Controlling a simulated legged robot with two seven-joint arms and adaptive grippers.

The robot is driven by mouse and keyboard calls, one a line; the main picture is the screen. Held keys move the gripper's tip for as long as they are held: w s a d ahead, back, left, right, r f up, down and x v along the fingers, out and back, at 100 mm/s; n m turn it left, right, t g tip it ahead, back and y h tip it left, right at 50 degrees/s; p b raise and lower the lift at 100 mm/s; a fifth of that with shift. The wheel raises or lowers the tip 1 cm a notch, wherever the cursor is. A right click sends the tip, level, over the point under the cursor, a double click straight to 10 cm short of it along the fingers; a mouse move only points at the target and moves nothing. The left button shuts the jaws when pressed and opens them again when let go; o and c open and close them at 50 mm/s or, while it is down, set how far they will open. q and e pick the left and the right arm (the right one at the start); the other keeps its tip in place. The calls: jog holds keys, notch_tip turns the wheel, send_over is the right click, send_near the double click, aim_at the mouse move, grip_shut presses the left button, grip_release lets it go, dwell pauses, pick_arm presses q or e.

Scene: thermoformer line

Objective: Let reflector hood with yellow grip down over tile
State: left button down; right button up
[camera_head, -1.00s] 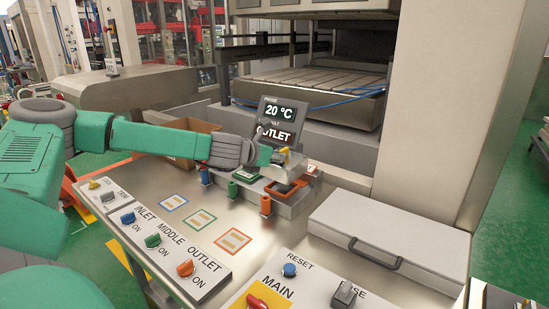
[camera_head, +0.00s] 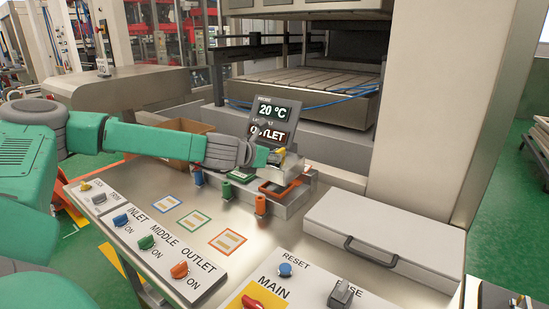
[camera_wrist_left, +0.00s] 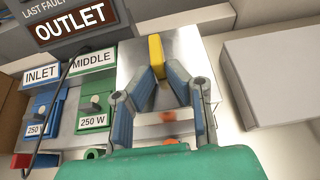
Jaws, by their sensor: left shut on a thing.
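My left gripper (camera_head: 274,156) is shut on the yellow grip (camera_head: 281,152) of the reflector hood. The hood (camera_head: 291,165) is a shiny metal piece at the right end of the heater station, by the orange-framed outlet place (camera_head: 280,187). In the left wrist view the fingers (camera_wrist_left: 158,84) close in on the yellow grip (camera_wrist_left: 156,56), with the shiny hood (camera_wrist_left: 187,62) around it and orange reflections below. The tile under the hood is not clearly visible. I cannot tell whether the hood touches it. My right gripper is not in view.
Inlet (camera_wrist_left: 40,112) and middle (camera_wrist_left: 94,110) places, blue and green, lie left of the hood in the wrist view. The display (camera_head: 273,118) reading OUTLET stands close behind. A grey lidded box (camera_head: 385,235) is at right. The panel's middle has free room.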

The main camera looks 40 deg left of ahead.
pick_arm(q)
jog(key=shift+a+f, duration=0.15)
jog(key=shift+a, duration=0.85)
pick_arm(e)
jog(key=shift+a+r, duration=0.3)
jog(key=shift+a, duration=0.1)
pick_arm(q)
jog(key=shift+d, duration=0.2)
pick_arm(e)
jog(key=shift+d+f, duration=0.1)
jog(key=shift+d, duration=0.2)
pick_arm(q)
jog(key=shift+a+f, duration=0.3)
jog(key=shift+f, duration=0.05)
jog(key=shift+f+b, duration=0.1)
jog(key=shift+b, duration=0.2)
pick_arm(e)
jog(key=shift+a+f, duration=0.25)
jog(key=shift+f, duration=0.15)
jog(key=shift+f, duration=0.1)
pick_arm(q)
jog(key=shift+d+f+b, duration=0.2)
jog(key=shift+f+b, duration=0.1)
jog(key=shift+b, duration=0.15)
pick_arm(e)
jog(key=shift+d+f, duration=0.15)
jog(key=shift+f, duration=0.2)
